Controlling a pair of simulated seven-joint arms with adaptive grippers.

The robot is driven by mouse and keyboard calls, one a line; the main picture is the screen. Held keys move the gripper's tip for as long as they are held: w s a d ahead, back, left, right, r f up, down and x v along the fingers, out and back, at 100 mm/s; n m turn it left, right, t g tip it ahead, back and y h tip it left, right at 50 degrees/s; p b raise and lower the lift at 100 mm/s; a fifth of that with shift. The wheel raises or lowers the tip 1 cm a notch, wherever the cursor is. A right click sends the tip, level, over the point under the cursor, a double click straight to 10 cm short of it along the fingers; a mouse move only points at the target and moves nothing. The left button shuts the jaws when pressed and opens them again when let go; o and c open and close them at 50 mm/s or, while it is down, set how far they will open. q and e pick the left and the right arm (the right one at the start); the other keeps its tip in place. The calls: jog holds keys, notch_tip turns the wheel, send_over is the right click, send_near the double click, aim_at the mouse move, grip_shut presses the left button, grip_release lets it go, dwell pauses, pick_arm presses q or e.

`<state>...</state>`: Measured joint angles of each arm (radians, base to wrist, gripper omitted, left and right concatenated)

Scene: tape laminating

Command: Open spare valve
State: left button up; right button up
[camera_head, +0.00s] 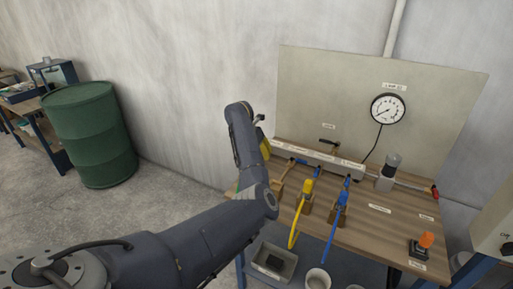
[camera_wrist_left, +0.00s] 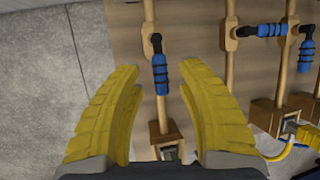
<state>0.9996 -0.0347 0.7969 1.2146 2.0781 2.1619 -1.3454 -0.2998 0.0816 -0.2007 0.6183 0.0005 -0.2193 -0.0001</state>
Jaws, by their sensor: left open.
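My left gripper (camera_wrist_left: 160,82) has two yellow fingers spread wide apart. In the left wrist view, a blue-sleeved valve handle (camera_wrist_left: 160,74) on a black pivot shows between them and lies along the leftmost tan pipe (camera_wrist_left: 149,12). I cannot tell whether the fingers touch it. A second blue handle (camera_wrist_left: 271,30) points across its pipe, and a third blue handle (camera_wrist_left: 306,55) lies further right. I cannot read which valve is labelled spare. In the head view, my left arm hides most of the gripper and the leftmost valve. My right gripper is out of view.
The wooden bench (camera_head: 375,225) carries a yellow hose (camera_head: 299,212), a blue hose (camera_head: 332,226) and an orange-knobbed switch (camera_head: 425,240). A back panel (camera_head: 310,85) holds a round gauge (camera_head: 388,108). A grey bin (camera_head: 270,262) sits below the front edge. A green drum (camera_head: 90,135) stands left.

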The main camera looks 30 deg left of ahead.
pick_arm(q)
jog(key=v, duration=1.1)
jog(key=shift+r, duration=0.2)
jog(key=shift+s, duration=0.1)
